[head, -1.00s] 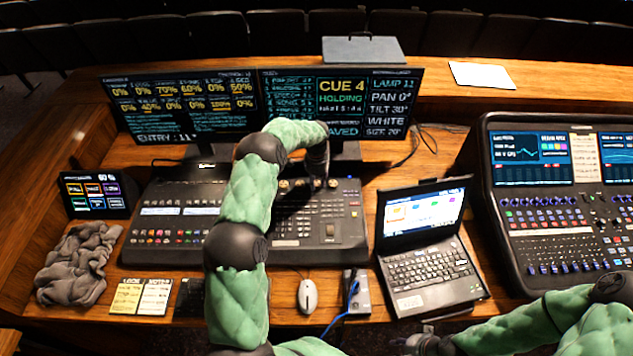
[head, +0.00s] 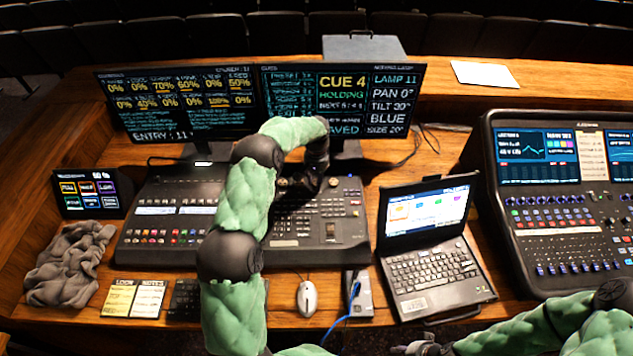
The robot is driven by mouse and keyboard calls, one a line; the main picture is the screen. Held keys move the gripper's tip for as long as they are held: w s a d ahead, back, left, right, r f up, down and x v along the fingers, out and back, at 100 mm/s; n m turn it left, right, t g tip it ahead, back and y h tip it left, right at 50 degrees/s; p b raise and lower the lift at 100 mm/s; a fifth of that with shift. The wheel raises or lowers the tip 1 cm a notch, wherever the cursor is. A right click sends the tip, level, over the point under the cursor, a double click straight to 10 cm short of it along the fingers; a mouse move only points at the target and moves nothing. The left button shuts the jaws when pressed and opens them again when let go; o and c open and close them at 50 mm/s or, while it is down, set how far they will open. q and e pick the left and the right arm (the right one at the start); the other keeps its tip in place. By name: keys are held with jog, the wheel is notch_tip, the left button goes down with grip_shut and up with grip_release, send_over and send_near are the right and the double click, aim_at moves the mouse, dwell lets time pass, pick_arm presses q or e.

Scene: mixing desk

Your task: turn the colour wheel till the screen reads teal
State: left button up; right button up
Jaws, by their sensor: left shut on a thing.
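The right-hand monitor (head: 341,105) shows CUE 4, HOLDING, LAMP 11, PAN 0, TILT 30 and the colour line BLUE. The lighting console (head: 160,228) lies below the monitors, with a row of small knobs near its top edge. My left gripper (head: 306,184) points down at that knob row and is shut on a knob there, which I take to be the colour wheel. The gripper and my arm hide the knob and the middle of the console. My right gripper (head: 418,347) is at the bottom edge, low and apart from the console; its fingers are too unclear to read.
A laptop (head: 430,268) stands open right of the console, and a larger sound desk (head: 560,215) is at the far right. A mouse (head: 307,298), a grey cloth (head: 68,265) and yellow notes (head: 135,298) lie along the front. A paper sheet (head: 484,74) lies on the back ledge.

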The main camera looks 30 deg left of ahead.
pick_arm(q)
jog(key=n, duration=0.3)
jog(key=shift+n+b, duration=0.3)
jog(key=shift+b, duration=0.1)
jog(key=shift+n, duration=1.7)
jog(key=o, duration=0.9)
jog(key=shift+r, duration=0.1)
notch_tip(320, 180, up, 12)
jog(key=shift+f, duration=0.1)
